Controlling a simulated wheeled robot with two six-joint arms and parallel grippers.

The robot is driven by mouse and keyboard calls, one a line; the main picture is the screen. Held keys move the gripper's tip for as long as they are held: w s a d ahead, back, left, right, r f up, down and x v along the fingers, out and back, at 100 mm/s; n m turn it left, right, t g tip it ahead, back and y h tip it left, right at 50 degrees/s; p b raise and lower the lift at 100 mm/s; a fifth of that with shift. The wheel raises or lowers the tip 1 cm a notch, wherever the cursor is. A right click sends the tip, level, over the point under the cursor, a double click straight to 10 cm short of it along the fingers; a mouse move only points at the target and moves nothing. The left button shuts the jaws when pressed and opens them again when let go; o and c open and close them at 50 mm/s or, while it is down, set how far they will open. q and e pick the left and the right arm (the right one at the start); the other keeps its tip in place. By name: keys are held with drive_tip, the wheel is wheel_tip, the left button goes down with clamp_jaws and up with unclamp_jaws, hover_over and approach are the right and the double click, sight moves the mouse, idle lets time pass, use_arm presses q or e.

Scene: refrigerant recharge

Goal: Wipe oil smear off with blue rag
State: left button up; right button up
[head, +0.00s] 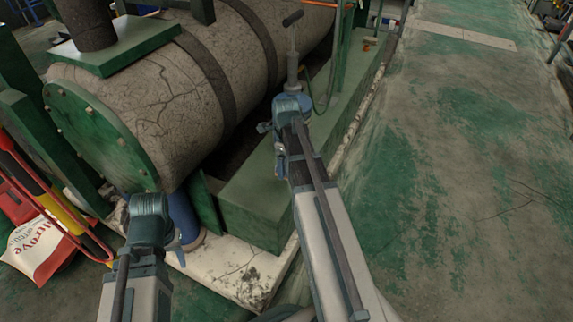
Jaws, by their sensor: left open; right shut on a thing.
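My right gripper (279,165) is over the green base of the tank, mostly hidden behind its own wrist. It is shut on a small blue thing (279,146), of which little shows; it may be the blue rag, but I cannot tell. My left gripper (176,250) is open at the lower left, in front of the tank's end, and partly hidden by its wrist. A dark speckled patch (252,275) marks the white plinth edge; I cannot tell whether it is oil or wear. No other smear is clear.
A large cracked grey tank (170,90) with a green end flange fills the upper left. A T-handled grey post (292,45) rises behind my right gripper. A blue upright cylinder (184,215) stands beside my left gripper. A white-and-red bag (38,245) lies left. The floor at right is clear.

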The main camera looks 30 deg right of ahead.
wheel_tip(320, 180, up, 3)
drive_tip(key=p, duration=0.3)
drive_tip(key=shift+s, duration=0.1)
idle(0.4)
